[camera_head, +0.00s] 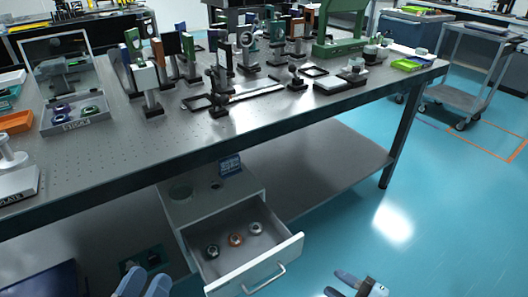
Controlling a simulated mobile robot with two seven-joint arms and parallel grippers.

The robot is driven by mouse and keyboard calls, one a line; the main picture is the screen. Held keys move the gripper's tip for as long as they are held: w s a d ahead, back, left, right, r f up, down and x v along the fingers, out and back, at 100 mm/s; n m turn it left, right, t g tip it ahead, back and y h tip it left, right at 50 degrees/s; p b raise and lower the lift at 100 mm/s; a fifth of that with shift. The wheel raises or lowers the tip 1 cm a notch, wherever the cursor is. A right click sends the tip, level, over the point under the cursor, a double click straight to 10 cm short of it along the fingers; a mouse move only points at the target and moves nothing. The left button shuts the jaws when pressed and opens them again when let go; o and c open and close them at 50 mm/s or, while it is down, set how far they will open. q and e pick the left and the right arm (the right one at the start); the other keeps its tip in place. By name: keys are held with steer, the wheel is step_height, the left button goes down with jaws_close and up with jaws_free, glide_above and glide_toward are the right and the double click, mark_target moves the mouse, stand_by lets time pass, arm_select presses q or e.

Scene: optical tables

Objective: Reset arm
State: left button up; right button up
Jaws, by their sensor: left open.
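My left gripper (144,282) shows at the bottom edge, left of the open drawer. Its two grey-blue fingers are apart, with nothing visible between them. My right gripper (333,283) is at the bottom edge, to the right of the drawer, over the blue floor. Its two fingers point left with a gap between them, and I see nothing held. Both are in front of the table and low in the view. Most of both arms is out of the picture.
The drawer (285,251) under the optical table (330,112) stands pulled out, with three round ring-like parts inside. Its handle (264,279) faces my side. Several optical mounts crowd the table top. A grey cart (465,75) stands at the right; floor between is clear.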

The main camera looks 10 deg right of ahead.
steer(key=a+r+m+t+h, duration=0.1)
steer(key=a+r+m, duration=0.5)
steer(key=r+m, duration=0.15)
steer(key=a+r+m+t, duration=0.2)
steer(key=a+r+m, duration=0.4)
steer(key=r, duration=0.3)
arm_select(q)
steer(key=s+a+r+g+y+p, duration=0.4)
steer(key=a+r+g+y+p, duration=0.2)
steer(key=p, duration=3.2)
steer(key=shift+a+r, duration=0.4)
steer(key=shift+a, duration=0.55)
arm_select(e)
steer(key=s+d+r+g+h, duration=0.4)
steer(key=d+r+g+h, duration=0.2)
steer(key=d+r, duration=0.1)
steer(key=shift+d+g, duration=0.3)
steer(key=shift+d, duration=0.2)
